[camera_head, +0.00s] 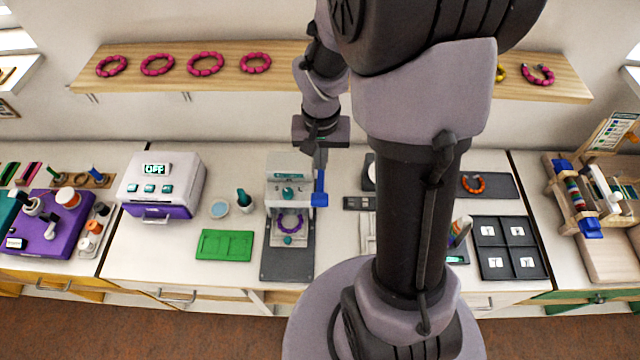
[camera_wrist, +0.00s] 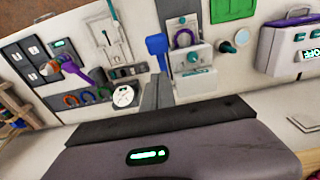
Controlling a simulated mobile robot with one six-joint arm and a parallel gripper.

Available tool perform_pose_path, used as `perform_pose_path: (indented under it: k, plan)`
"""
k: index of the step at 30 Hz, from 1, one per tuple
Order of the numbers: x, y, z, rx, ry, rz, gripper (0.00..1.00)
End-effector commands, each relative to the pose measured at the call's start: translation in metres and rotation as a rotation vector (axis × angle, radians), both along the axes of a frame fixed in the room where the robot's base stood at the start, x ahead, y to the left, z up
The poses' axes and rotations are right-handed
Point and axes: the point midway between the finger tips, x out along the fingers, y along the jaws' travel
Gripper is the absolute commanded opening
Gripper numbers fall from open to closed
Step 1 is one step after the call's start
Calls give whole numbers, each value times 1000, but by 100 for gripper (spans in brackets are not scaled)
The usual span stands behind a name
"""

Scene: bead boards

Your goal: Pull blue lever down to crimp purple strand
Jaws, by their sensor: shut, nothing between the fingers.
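The crimping press (camera_head: 289,167) stands on the counter in the middle, with a grey body and a teal knob. Its blue lever (camera_head: 320,188) hangs on its right side; the lever also shows in the wrist view (camera_wrist: 156,45). The purple strand (camera_head: 284,228) lies curved in the press's lower bay, and it shows as an arch in the wrist view (camera_wrist: 184,36). My gripper (camera_head: 320,168) is shut and empty, pointing down just above the lever's top. In the wrist view its fingers (camera_wrist: 160,88) point toward the lever. I cannot tell whether they touch it.
A green tray (camera_head: 224,245) and a teal bottle (camera_head: 243,198) stand left of the press, beside a white oven-like box (camera_head: 161,184). A wooden shelf (camera_head: 120,50) with pink bracelets runs above. A black compartment tray (camera_head: 510,247) lies to the right. My arm hides part of the counter.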

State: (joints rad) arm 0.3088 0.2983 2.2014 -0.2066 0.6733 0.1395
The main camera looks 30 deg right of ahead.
Motion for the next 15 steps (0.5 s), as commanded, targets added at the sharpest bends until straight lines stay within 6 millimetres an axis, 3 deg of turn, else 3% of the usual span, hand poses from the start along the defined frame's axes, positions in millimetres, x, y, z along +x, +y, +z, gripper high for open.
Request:
perform_pose_path:
  k: [7, 15]
  plan:
    - [2, -2, -55, 1, 4, 0, 0]
    - [-13, 8, -82, -1, 1, 0, 0]
